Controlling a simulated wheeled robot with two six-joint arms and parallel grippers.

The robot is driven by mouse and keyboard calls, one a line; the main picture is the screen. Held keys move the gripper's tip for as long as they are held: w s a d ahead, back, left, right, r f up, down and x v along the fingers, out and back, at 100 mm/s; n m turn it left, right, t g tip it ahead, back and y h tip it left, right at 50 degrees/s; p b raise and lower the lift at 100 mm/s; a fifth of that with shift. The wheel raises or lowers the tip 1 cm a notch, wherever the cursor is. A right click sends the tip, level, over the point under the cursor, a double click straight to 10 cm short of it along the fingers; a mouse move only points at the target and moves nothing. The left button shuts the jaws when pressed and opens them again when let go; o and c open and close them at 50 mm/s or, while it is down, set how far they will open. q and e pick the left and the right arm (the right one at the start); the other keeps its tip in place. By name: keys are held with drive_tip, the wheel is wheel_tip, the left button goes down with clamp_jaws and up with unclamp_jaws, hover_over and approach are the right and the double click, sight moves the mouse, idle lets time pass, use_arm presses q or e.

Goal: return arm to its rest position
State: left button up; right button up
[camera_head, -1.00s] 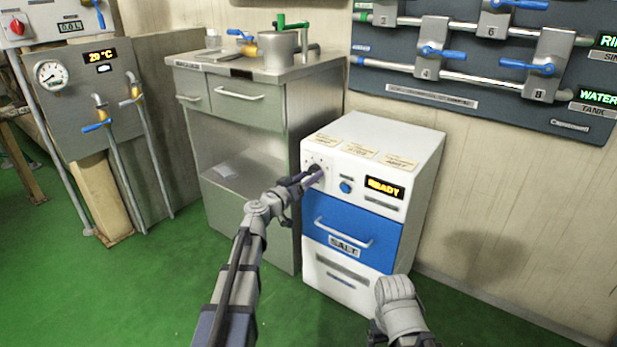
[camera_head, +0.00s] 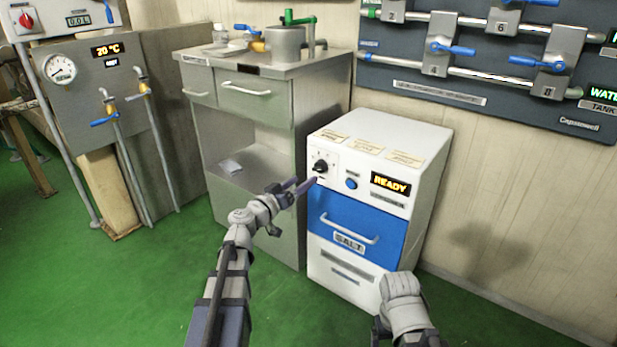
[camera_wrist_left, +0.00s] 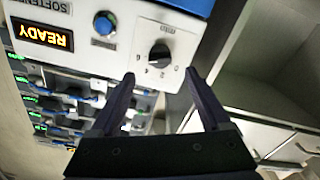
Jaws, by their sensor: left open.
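My left gripper (camera_head: 303,187) is open and empty, just in front of and to the left of the white softener machine (camera_head: 434,165). In the left wrist view its two dark fingers (camera_wrist_left: 160,84) stand apart, with the black dial (camera_wrist_left: 159,55) beyond them. In the head view the dial (camera_head: 320,166) is fully visible on the machine's white panel, apart from the fingers. My right arm (camera_head: 402,305) shows at the bottom, in front of the machine; its fingers cannot be made out.
The machine has a blue button (camera_head: 351,184), a lit READY display (camera_head: 390,184) and a blue salt drawer (camera_head: 355,232). A grey cabinet (camera_head: 290,110) with a pot (camera_head: 284,43) on top stands to the left. Green floor (camera_head: 110,290) is clear at the left front.

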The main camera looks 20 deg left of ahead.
use_arm(q)
drive_tip(key=shift+s+a, duration=0.1)
drive_tip(key=shift+s, duration=0.25)
drive_tip(key=s+d+f+m+g+h+p, duration=0.1)
drive_tip(key=s+d+f+m+g+p, duration=0.2)
drive_tip(key=d, duration=0.4)
drive_tip(key=s+d+f+m+g+p, duration=0.1)
drive_tip(key=s+d+g+p, duration=0.1)
drive_tip(key=s+d+g, duration=0.5)
drive_tip(key=s+d+f+m+g+h+p, duration=0.1)
drive_tip(key=s+d+f+m+g+p, duration=0.15)
drive_tip(key=d, duration=0.55)
drive_tip(key=s+a+f+n+g+y+p, duration=0.1)
drive_tip(key=s+g+y+p, duration=0.3)
drive_tip(key=s+y, duration=0.5)
drive_tip(key=s+a+n+p, duration=0.1)
drive_tip(key=s+p, duration=0.1)
drive_tip(key=s, duration=0.4)
drive_tip(key=shift+s+a+g+y+p, duration=0.3)
drive_tip(key=shift+s+g+p, duration=0.05)
drive_tip(key=shift+s, duration=0.05)
